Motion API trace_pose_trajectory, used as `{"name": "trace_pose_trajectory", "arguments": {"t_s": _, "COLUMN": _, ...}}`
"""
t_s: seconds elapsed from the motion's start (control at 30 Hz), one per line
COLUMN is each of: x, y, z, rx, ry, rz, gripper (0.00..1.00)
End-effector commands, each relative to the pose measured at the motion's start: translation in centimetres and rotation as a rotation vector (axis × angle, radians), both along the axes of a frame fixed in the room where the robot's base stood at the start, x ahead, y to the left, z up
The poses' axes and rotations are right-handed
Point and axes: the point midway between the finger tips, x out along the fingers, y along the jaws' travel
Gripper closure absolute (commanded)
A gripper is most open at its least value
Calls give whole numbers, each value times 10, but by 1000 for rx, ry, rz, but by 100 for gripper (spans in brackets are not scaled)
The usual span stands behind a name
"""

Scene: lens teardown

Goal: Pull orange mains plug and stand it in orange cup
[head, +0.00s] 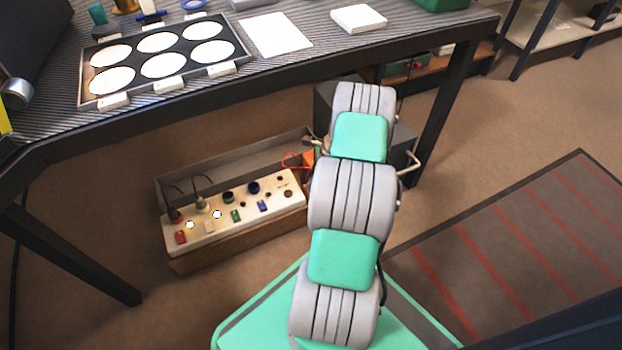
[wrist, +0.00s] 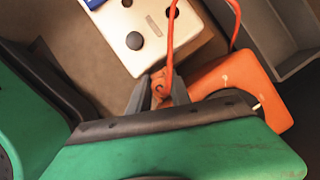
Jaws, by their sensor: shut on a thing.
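In the wrist view my gripper (wrist: 160,98) is shut on the orange mains plug (wrist: 159,82); only a small part of the plug shows between the fingers. An orange cable (wrist: 172,42) loops up from it. The plug appears just off the edge of the white socket panel (wrist: 150,38). An orange object, probably the orange cup (wrist: 242,82), is right of the fingers; its opening is not clearly seen. In the head view the panel (head: 235,217) lies under the bench, and orange (head: 307,160) shows beside my arm, which hides my gripper and the plug.
A dark bench leg (head: 447,110) is at the right. Open floor lies right.

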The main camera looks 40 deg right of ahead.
Motion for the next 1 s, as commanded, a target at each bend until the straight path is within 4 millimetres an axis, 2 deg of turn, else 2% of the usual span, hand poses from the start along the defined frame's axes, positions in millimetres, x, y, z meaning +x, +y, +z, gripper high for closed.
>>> {"name": "trace_pose_trajectory", "arguments": {"t_s": 0.43, "x": 0, "y": 0, "z": -3, "rx": -1, "ry": -1, "rz": 0, "gripper": 100}}
{"name": "trace_pose_trajectory", "arguments": {"t_s": 0.47, "x": 0, "y": 0, "z": -3, "rx": -1, "ry": -1, "rz": 0, "gripper": 73}}
{"name": "trace_pose_trajectory", "arguments": {"t_s": 0.5, "x": 0, "y": 0, "z": -3, "rx": -1, "ry": -1, "rz": 0, "gripper": 70}}
{"name": "trace_pose_trajectory", "arguments": {"t_s": 0.73, "x": 0, "y": 0, "z": -3, "rx": -1, "ry": -1, "rz": 0, "gripper": 51}}
{"name": "trace_pose_trajectory", "arguments": {"t_s": 1.0, "x": 0, "y": 0, "z": -2, "rx": -1, "ry": -1, "rz": 0, "gripper": 50}}
